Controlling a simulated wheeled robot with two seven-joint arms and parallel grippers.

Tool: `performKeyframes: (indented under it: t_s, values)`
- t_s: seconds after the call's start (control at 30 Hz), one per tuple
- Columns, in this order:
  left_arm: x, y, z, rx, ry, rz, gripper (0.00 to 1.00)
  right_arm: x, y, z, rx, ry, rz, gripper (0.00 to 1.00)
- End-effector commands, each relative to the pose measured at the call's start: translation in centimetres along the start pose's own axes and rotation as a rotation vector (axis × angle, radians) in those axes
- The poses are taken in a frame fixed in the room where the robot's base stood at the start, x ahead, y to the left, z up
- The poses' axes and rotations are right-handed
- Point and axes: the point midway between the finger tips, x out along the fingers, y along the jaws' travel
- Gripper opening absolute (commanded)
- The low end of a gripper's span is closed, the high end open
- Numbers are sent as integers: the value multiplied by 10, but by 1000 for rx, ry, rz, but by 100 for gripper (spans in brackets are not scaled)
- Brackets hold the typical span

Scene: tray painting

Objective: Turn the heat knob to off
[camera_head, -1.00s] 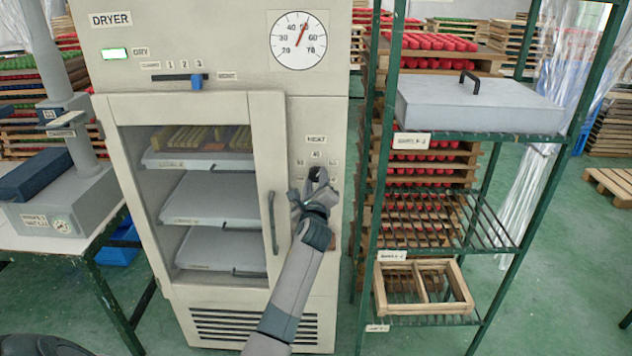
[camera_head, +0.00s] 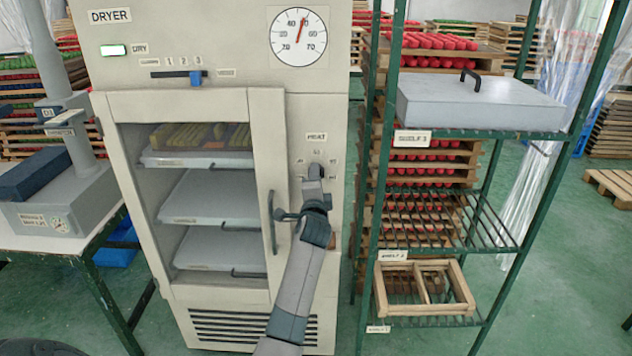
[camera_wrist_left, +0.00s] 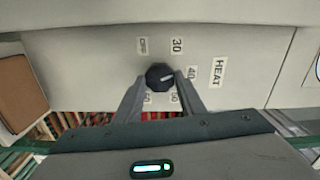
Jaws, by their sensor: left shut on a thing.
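The heat knob (camera_wrist_left: 159,76) is a dark round knob on the dryer's front panel. In the left wrist view, the labels OFF, 30, 40, 50 and 60 ring it, with the HEAT label (camera_wrist_left: 218,73) to the right. I cannot tell clearly which mark its pointer faces. My left gripper (camera_wrist_left: 160,84) is shut on the knob, one finger on each side. In the head view, my left gripper (camera_head: 315,172) is at the panel right of the dryer door and mostly hides the knob. My right gripper is in neither view.
The dryer (camera_head: 225,60) has a closed glass door with a vertical handle (camera_head: 273,222) just left of my wrist. A dial gauge (camera_head: 299,37) and a slider (camera_head: 196,78) are above. A green shelf rack (camera_head: 507,137) stands close on the right.

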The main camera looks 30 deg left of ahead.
Motion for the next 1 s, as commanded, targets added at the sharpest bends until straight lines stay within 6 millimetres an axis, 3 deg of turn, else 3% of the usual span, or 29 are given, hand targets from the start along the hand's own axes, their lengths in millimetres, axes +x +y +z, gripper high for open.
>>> performKeyframes:
  t_s: [1.0]
  values:
    - [0, 3, 0, -968, -4, 4, 14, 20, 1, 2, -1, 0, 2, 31]
